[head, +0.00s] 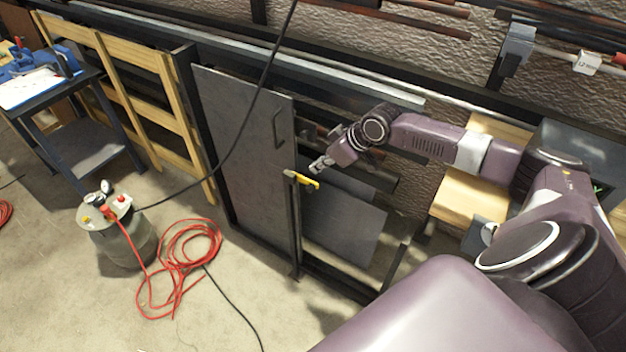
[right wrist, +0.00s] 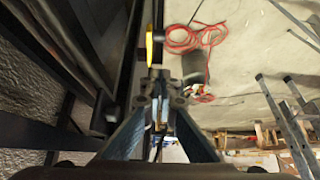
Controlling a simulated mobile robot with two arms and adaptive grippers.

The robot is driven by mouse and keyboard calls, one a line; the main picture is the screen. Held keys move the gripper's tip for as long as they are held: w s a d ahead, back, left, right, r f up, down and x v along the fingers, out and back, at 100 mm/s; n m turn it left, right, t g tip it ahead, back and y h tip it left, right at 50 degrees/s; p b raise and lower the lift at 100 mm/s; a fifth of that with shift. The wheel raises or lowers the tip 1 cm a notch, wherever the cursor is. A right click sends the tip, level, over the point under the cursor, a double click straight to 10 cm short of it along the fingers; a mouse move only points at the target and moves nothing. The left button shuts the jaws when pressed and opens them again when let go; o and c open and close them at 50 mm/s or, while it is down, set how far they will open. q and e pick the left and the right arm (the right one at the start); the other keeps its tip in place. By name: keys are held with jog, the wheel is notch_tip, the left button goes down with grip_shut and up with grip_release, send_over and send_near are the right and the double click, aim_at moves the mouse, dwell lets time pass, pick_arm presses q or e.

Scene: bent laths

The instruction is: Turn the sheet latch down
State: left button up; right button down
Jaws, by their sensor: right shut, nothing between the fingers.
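The sheet latch (head: 304,180) is a short yellow lever at the top of a dark post, at the right edge of a grey sheet panel (head: 245,150). It lies nearly level in the head view, tilting slightly down to the right. It also shows as a yellow strip (right wrist: 150,48) in the right wrist view, just beyond the fingertips. My right gripper (head: 320,165) is shut and empty, close above the latch's right end. I cannot tell whether it touches the latch. In the right wrist view the closed fingers (right wrist: 160,82) point at the post area. My left gripper is not in view.
A dark rack frame (head: 340,288) with another grey sheet (head: 345,228) stands below my right arm. A black cable hangs across the panel. The floor before the rack is mostly clear.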

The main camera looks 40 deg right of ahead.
aim_at(313, 182)
jog(key=x, duration=0.3)
jog(key=shift+w+a+f, duration=0.1)
jog(key=shift+w+f, duration=0.15)
jog(key=shift+f, duration=0.05)
notch_tip(313, 182, down, 3)
jog(key=shift+s+r+p, duration=0.15)
jog(key=shift+r+p, duration=0.05)
jog(key=shift+p, duration=0.1)
jog(key=shift+s+f, duration=0.1)
jog(key=shift+f, duration=0.75)
jog(key=shift+s, duration=0.1)
